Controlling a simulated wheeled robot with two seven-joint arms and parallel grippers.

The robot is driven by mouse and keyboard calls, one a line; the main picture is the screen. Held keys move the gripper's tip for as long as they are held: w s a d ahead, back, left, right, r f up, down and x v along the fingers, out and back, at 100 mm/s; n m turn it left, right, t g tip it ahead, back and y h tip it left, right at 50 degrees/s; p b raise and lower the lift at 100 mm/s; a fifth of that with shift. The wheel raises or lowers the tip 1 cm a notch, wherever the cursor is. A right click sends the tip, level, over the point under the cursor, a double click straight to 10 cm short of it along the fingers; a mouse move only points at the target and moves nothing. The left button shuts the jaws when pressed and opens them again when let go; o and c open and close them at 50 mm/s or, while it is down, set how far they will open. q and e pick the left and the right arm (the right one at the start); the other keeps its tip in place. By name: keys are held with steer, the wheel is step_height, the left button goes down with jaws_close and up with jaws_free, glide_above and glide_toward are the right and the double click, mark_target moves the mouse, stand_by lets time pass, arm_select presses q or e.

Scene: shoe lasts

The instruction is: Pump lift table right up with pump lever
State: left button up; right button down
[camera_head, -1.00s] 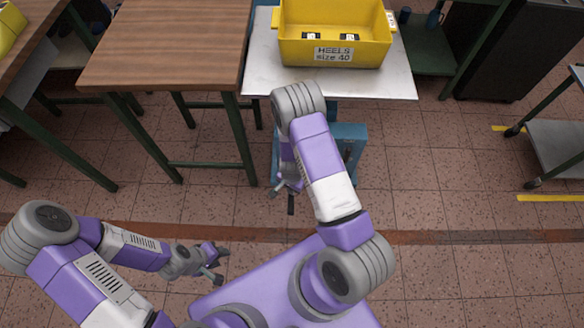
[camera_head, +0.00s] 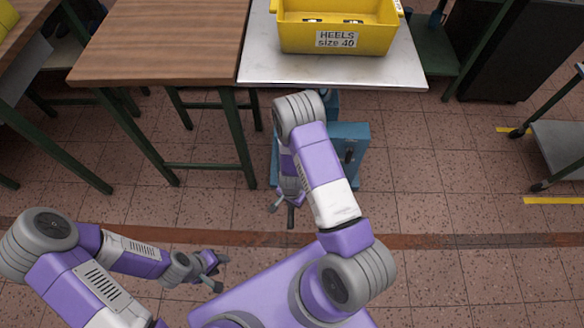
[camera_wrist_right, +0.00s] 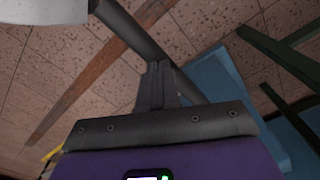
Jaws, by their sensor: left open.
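The right lift table has a pale metal top (camera_head: 330,75) on a blue base (camera_head: 350,150), at the upper middle of the head view. The dark pump lever (camera_head: 291,217) shows as a short end below my right gripper (camera_head: 286,200). In the right wrist view the lever (camera_wrist_right: 135,32) runs diagonally across the fingertips (camera_wrist_right: 158,72), which are close together on it. My right forearm hides part of the base and lever in the head view. My left gripper (camera_head: 217,272) is open and empty, low over the floor at left.
A yellow bin (camera_head: 290,42) labelled "HEELS size 40" sits on the lift table top. A wooden table (camera_head: 160,45) stands close on its left. A dark cabinet (camera_head: 515,50) and a grey cart (camera_head: 560,145) stand at right. The floor between the lift table and cart is clear.

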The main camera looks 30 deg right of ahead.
steer(key=shift+f+p, duration=0.1)
steer(key=shift+p, duration=0.4)
arm_select(q)
step_height(320, 180, up, 11)
steer(key=p, duration=1)
steer(key=shift+f, duration=0.2)
arm_select(e)
step_height(320, 180, up, 13)
steer(key=w+d, duration=0.1)
steer(key=w, duration=0.1)
steer(key=shift+d, duration=0.15)
arm_select(q)
step_height(320, 180, down, 4)
steer(key=b, duration=0.4)
steer(key=shift+f, duration=0.15)
arm_select(e)
step_height(320, 180, down, 5)
steer(key=shift+w+d, duration=0.1)
